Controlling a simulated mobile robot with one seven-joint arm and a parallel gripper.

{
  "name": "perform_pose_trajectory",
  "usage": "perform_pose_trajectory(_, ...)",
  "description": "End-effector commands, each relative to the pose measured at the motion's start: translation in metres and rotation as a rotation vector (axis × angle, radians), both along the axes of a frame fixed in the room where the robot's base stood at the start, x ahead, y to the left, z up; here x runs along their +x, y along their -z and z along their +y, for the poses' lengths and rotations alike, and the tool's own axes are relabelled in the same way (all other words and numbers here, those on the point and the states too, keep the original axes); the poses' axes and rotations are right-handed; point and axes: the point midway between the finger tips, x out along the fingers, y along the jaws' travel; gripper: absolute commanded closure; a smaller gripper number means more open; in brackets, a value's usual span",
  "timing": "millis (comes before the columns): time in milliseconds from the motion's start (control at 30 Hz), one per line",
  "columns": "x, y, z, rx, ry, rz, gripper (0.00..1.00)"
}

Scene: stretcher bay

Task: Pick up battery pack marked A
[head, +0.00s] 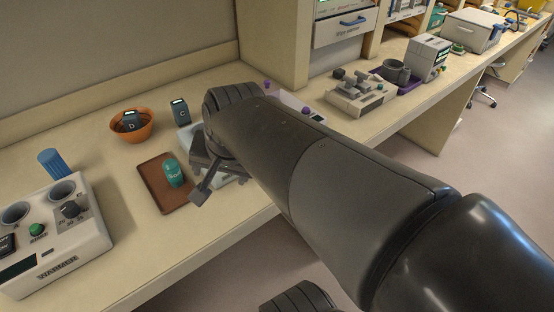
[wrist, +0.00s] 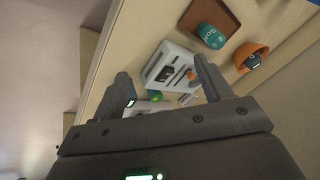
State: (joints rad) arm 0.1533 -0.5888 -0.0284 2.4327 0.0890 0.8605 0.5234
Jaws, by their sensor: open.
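I cannot make out a battery pack marked A in either view; my arm hides part of the counter. A dark pack marked D (head: 130,121) sits in an orange bowl (head: 146,133). A dark pack marked C (head: 180,111) stands on the counter right of the bowl. In the wrist view my gripper (wrist: 163,70) is open with nothing held. Beyond its fingers the white tray (wrist: 168,52) holds small dark items whose markings are unreadable.
A brown tray (head: 151,196) with a teal can (head: 174,172) lies left of my gripper. The warmer (head: 60,245) and a blue ribbed cup (head: 54,163) stand farther left. A drawer unit (head: 345,27) rises at the back.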

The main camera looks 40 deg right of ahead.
Motion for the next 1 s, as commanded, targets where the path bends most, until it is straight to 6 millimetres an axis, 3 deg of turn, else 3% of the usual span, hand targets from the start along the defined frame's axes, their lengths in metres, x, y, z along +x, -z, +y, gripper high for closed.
perform_pose_trajectory(400,0.052,0.026,-0.102,0.527,1.166,0.044,0.29)
perform_pose_trajectory(700,0.063,0.055,-0.185,0.859,1.943,0.030,0.29)
perform_pose_trajectory(833,0.062,0.062,-0.207,0.942,2.135,0.019,0.29)
perform_pose_trajectory(1000,0.064,0.072,-0.216,0.981,2.227,0.015,0.29)
